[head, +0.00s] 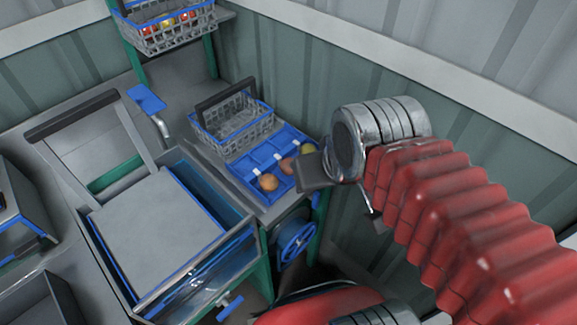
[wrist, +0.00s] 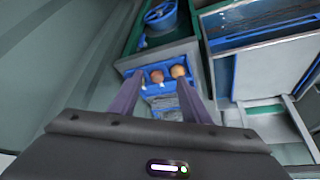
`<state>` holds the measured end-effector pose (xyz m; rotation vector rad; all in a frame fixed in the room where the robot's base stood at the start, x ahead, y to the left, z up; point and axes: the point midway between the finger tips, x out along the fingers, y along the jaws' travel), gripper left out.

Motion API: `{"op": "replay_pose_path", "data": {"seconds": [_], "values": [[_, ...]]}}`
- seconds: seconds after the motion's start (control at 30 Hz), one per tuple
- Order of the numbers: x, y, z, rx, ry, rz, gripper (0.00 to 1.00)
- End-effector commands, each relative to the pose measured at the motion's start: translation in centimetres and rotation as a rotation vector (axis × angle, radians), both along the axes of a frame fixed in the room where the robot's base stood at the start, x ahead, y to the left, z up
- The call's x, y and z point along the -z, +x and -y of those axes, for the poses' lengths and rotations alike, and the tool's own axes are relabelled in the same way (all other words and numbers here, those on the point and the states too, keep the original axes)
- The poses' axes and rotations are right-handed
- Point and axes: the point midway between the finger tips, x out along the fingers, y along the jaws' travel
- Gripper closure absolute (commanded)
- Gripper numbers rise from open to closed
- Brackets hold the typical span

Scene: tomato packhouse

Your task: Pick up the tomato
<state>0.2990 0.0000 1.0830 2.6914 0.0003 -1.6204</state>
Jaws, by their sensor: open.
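Three round tomatoes sit in a row in a blue divided tray (head: 243,172). The orange tomato (head: 268,182) is nearest, a reddish one (head: 287,165) is in the middle, and a yellow-green one (head: 307,149) is at the far right. In the wrist view, the orange tomato (wrist: 178,71) and the reddish one (wrist: 157,76) show beyond the fingers. My gripper (wrist: 158,92) is open and empty, its two fingers spread towards the tray. In the head view, my gripper (head: 312,174) is at the tray's right side, close to the tomatoes. Its fingertips are hard to make out there.
An empty grey wire basket (head: 232,126) stands behind the tray. Another basket (head: 180,38) holding tomatoes is on a shelf above. A blue-rimmed tank with a grey panel (head: 155,230) is at the left. A blue handwheel (head: 297,238) is below the tray. The corrugated wall is close behind.

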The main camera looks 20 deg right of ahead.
Motion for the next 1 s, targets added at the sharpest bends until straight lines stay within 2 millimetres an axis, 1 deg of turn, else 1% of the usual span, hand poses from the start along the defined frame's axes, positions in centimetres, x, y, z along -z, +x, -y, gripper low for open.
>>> {"op": "replay_pose_path", "data": {"seconds": [0.03, 0.07, 0.23, 0.43, 0.57, 0.77, 1.0], "values": [[0.3, 0.1, 0.0, 0.000, 0.000, -0.010, 0.53], [0.5, 0.1, 0.0, 0.000, 0.000, -0.018, 0.51], [1.9, 0.9, -0.1, -0.002, 0.000, -0.080, 0.51], [2.6, 3.3, -0.1, 0.003, 0.001, -0.148, 0.51], [3.0, 5.0, -0.1, 0.049, 0.020, -0.194, 0.51], [3.5, 7.9, -0.1, 0.192, 0.072, -0.259, 0.51], [4.3, 11.5, -0.1, 0.451, 0.148, -0.332, 0.51]]}}
